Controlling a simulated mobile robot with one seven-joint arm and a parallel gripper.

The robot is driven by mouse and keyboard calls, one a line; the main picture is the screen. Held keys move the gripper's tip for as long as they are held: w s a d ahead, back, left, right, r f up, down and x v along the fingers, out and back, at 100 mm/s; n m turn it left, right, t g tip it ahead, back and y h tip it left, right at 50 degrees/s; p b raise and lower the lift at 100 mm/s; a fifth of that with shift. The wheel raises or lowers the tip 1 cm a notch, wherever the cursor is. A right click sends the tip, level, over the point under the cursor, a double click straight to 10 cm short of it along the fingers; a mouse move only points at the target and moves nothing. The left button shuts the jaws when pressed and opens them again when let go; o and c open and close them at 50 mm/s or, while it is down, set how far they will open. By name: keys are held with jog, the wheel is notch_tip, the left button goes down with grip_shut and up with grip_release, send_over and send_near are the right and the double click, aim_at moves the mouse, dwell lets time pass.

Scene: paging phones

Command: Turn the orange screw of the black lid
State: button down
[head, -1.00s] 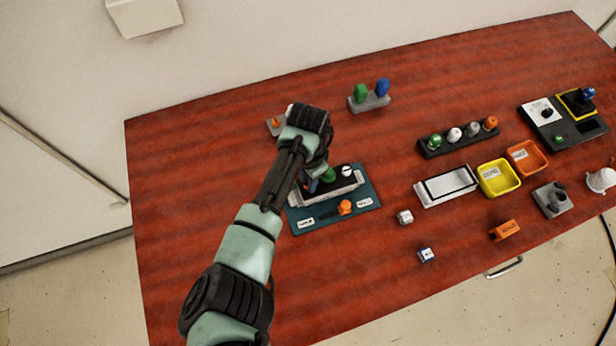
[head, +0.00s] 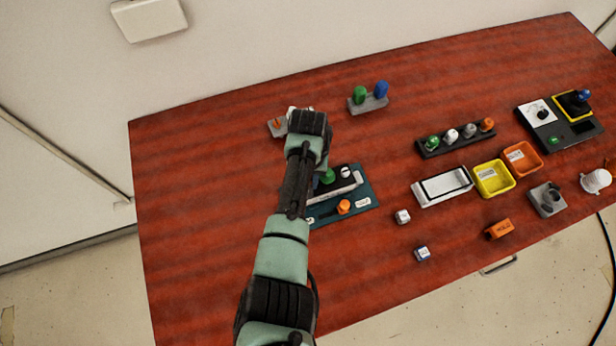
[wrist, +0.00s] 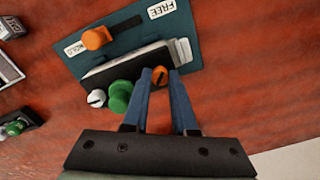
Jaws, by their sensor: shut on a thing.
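The orange screw (wrist: 160,75) shows in the wrist view at the right end of the black lid (wrist: 122,66). My gripper (wrist: 161,80) has its two blue fingers on either side of the screw and is shut on it. A green knob (wrist: 120,95) and a white slotted knob (wrist: 96,98) stand in line with the screw on the lid side. In the head view my arm hides the screw, the fingers and the left part of the lidded unit (head: 347,185).
The unit stands on a teal board (head: 362,195) with an orange knob (wrist: 97,38) and labels HOLD and FREE. A grey stand with green and blue pegs (head: 370,103) is behind. A knob rack (head: 455,145) and yellow bin (head: 492,179) are to the right.

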jog(key=n, duration=0.4)
jog(key=shift+n, duration=0.3)
jog(key=shift+n+p, duration=0.3)
jog(key=shift+n, duration=1.5)
jog(key=c, duration=0.7)
grip_release()
